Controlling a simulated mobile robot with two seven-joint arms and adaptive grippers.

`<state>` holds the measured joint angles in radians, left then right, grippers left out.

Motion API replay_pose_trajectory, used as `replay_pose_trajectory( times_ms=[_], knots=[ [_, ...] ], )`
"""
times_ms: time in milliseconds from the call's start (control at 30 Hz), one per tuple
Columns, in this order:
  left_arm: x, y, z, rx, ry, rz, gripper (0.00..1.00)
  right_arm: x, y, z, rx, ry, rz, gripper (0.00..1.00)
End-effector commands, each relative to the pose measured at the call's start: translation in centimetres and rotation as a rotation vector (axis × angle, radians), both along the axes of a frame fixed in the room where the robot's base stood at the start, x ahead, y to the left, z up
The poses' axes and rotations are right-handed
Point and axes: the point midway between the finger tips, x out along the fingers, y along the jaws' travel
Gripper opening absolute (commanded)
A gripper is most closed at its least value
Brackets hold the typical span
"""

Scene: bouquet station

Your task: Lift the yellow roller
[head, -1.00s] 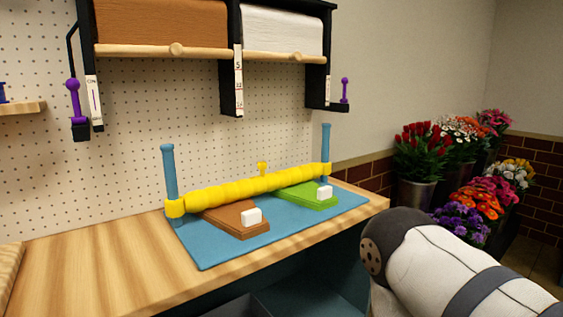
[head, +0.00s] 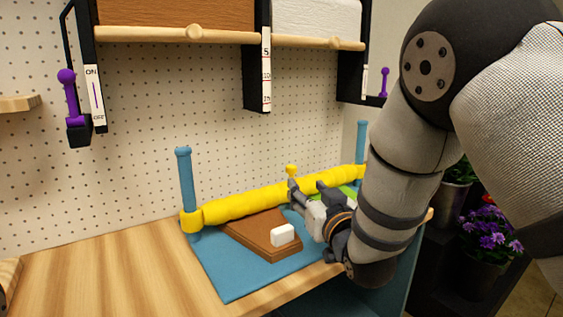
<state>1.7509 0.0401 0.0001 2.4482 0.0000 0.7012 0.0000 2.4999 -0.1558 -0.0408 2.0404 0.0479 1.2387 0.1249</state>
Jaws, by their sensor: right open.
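The yellow roller (head: 245,204) lies across the blue mat between two blue posts, the left post (head: 186,172) and the right post (head: 361,140). A yellow collar at each end sits around a post, low down. A small yellow knob (head: 292,170) stands up near the roller's middle. My right gripper (head: 306,187) is open in front of the roller's middle, its fingers toward the roller and close to the knob. I cannot tell if they touch. My right arm hides part of the roller's right side and the mat. My left gripper is not in view.
A brown board (head: 262,236) with a white block (head: 283,235) lies on the blue mat (head: 225,280). A green board (head: 349,190) is mostly hidden. Paper rolls hang above, with purple levers (head: 68,95) beside them.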

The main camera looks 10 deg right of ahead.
Motion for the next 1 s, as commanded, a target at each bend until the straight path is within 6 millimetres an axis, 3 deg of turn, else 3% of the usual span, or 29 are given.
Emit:
replay_pose_trajectory(
  times_ms=[167,400,600,967,1000],
  knots=[
    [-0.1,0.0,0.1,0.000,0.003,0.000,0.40,1.4,0.0,0.1,0.000,-0.002,0.000,0.43],
    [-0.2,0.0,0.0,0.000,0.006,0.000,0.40,7.5,0.3,-0.1,0.000,-0.001,0.001,0.43],
    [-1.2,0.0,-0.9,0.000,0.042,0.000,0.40,11.2,0.4,-0.7,0.000,0.008,0.000,0.43],
    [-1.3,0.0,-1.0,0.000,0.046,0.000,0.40,12.0,0.4,0.0,0.000,0.001,0.000,0.43],
    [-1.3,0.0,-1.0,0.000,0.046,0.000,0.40,12.0,0.4,0.0,0.000,0.001,0.000,0.34]
  ],
)
